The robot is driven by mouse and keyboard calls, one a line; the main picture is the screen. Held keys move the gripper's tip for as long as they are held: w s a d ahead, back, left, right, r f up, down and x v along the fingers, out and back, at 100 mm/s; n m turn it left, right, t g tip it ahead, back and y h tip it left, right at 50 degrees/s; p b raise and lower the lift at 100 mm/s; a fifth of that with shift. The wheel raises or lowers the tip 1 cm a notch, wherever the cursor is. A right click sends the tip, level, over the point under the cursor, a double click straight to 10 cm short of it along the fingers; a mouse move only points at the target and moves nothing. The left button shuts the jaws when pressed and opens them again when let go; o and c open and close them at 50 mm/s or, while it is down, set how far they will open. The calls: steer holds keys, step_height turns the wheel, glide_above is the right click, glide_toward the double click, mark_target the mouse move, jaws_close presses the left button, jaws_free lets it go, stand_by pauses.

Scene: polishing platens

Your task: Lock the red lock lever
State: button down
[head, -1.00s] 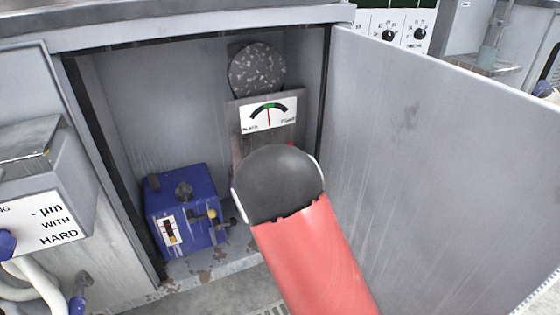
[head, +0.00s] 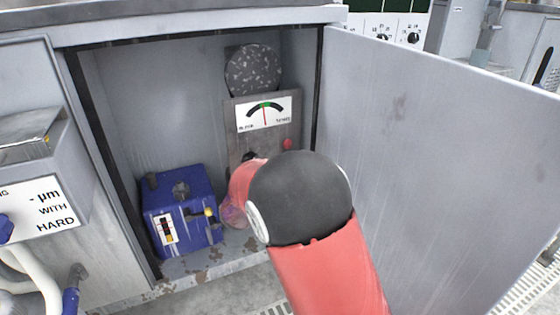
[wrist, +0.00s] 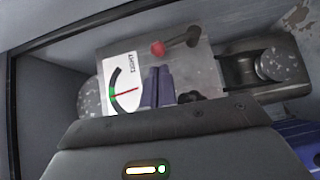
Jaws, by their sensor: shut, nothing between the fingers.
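The red lock lever has a red round knob (wrist: 157,48) on a dark arm in the wrist view, mounted on a grey metal plate (wrist: 205,75). In the head view its red knob (head: 288,144) shows just above my arm's dark joint. My gripper (wrist: 158,72) shows as two bluish fingers side by side, shut and empty in front of the plate. The fingertips are close to the red knob in the picture, with a small gap; the depth between them is hard to judge. My arm hides the gripper in the head view.
A gauge (head: 264,114) with a green band and red needle sits on the plate, beneath a speckled round disc (head: 252,70). A blue box (head: 182,190) stands lower left inside the cabinet. The open cabinet door (head: 430,150) bounds the right side. A black knob (wrist: 190,97) is near the fingers.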

steer(key=v, duration=0.7)
